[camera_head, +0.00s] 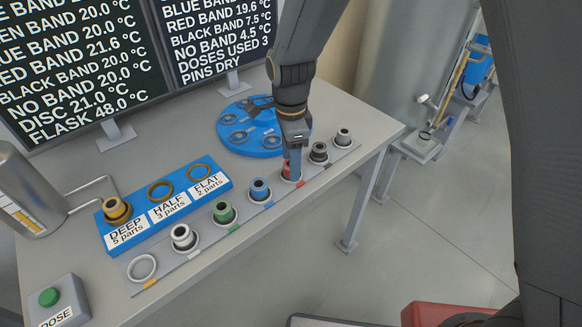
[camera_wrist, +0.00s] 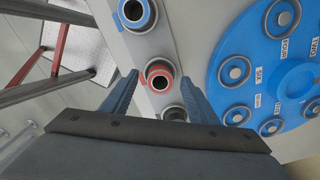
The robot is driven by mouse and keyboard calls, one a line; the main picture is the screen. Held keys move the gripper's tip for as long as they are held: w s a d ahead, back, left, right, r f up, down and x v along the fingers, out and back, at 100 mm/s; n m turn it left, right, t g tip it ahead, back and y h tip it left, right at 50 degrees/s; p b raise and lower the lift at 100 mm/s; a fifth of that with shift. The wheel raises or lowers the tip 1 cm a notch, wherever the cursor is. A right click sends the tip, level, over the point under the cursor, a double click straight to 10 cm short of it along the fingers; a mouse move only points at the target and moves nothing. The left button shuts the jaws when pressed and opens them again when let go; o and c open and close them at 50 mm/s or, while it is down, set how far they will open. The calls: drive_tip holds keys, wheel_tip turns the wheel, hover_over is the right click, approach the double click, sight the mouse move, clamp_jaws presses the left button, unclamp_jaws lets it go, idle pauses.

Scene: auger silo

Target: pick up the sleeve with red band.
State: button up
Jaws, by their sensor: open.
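The sleeve with red band (camera_head: 286,168) stands upright in a row of sleeves on a grey strip on the bench. It is partly hidden by my gripper (camera_head: 292,165) in the head view. In the wrist view the red-banded sleeve (camera_wrist: 160,70) shows its dark bore, between and slightly ahead of the fingertips. My gripper (camera_wrist: 160,77) is open, pointing down, with one blue finger on each side of that sleeve. I cannot tell whether either finger touches it.
Blue-banded (camera_head: 260,189) and black-banded (camera_head: 319,152) sleeves flank it closely. Green (camera_head: 224,212) and white (camera_head: 182,236) ones stand further left, a plain one (camera_head: 343,137) right. A round blue disc (camera_head: 229,135) lies behind. A blue DEEP/HALF/FLAT block (camera_head: 183,222) holds an orange-banded sleeve (camera_head: 116,208).

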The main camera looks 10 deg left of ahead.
drive_tip(key=shift+f, duration=0.15)
clamp_jaws()
